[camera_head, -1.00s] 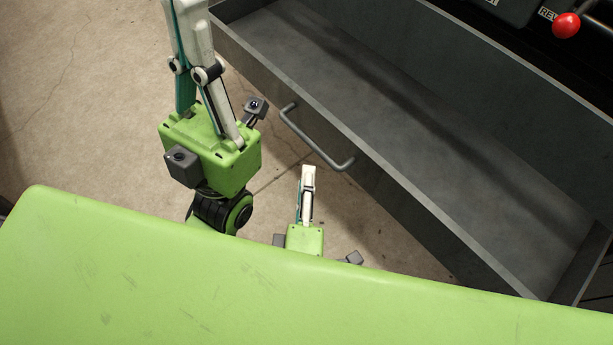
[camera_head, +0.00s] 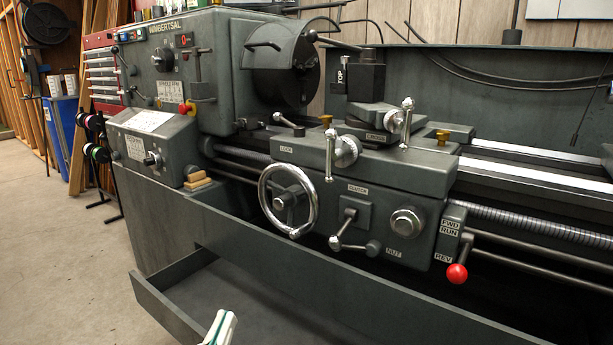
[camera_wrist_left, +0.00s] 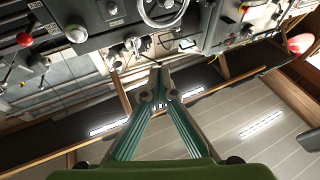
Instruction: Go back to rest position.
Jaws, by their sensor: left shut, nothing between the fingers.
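The tip of my left gripper (camera_head: 220,328) shows at the bottom edge of the head view, over the open drawer (camera_head: 160,310). The rest of that arm is out of the picture. In the left wrist view the two green fingers of my left gripper (camera_wrist_left: 158,72) meet at their tips, shut and empty. The lathe shows beyond them in a turned picture. My right gripper is in neither view now.
A large grey lathe (camera_head: 330,150) fills the middle and right, with a chrome handwheel (camera_head: 312,203) and a red-knobbed lever (camera_head: 457,273) sticking out in front. A blue bin (camera_head: 62,135) stands at the far left. The concrete floor (camera_head: 55,260) at left is clear.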

